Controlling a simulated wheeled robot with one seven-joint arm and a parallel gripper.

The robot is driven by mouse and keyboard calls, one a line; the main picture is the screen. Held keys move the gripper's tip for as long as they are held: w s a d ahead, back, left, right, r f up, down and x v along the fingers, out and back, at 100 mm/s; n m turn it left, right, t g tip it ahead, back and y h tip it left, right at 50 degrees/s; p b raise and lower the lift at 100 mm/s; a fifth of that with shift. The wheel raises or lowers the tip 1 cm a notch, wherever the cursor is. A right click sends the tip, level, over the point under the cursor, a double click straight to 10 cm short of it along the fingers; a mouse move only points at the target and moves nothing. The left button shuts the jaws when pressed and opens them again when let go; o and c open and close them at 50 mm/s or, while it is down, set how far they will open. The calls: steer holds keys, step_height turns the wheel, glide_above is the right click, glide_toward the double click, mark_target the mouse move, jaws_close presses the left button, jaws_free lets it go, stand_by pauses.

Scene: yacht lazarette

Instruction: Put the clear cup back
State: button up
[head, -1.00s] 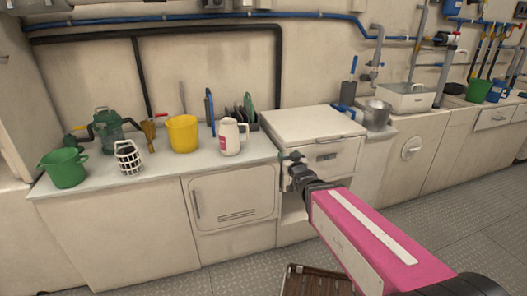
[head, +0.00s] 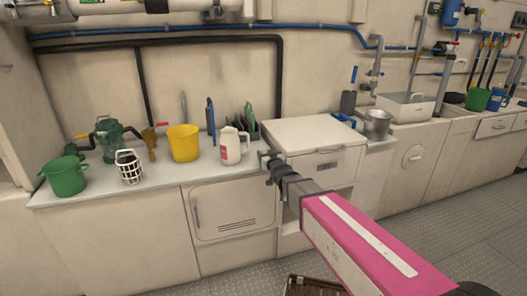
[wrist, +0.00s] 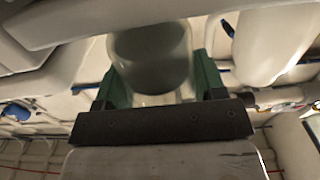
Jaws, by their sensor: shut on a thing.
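My gripper (head: 266,158) is at the counter's right end, in front of the white box unit and just right of the white jug with a pink label (head: 234,146). In the wrist view, its green fingers (wrist: 157,82) are shut on the clear cup (wrist: 150,48), a see-through greyish cylinder between them. In the head view the cup is too small and too covered by my gripper to make out. Whether it touches the counter cannot be told.
The pale counter (head: 105,184) holds a green pot (head: 64,176), a white basket (head: 130,168), a green pump (head: 108,139) and a yellow bucket (head: 184,144). The white box unit (head: 310,133) stands right of the gripper, with a metal pot (head: 377,123) beyond. Counter front is fairly clear.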

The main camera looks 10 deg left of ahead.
mark_target(265, 152)
steer(key=x, duration=0.5)
steer(key=shift+w+a+f, duration=0.1)
steer(key=shift+w+a, duration=0.1)
steer(key=shift+w, duration=0.15)
steer(key=shift+s+d+f, duration=0.1)
steer(key=shift+s+f, duration=0.05)
steer(key=shift+f, duration=0.05)
steer(key=shift+f, duration=0.15)
steer(key=o, duration=1)
steer(key=shift+c, duration=0.2)
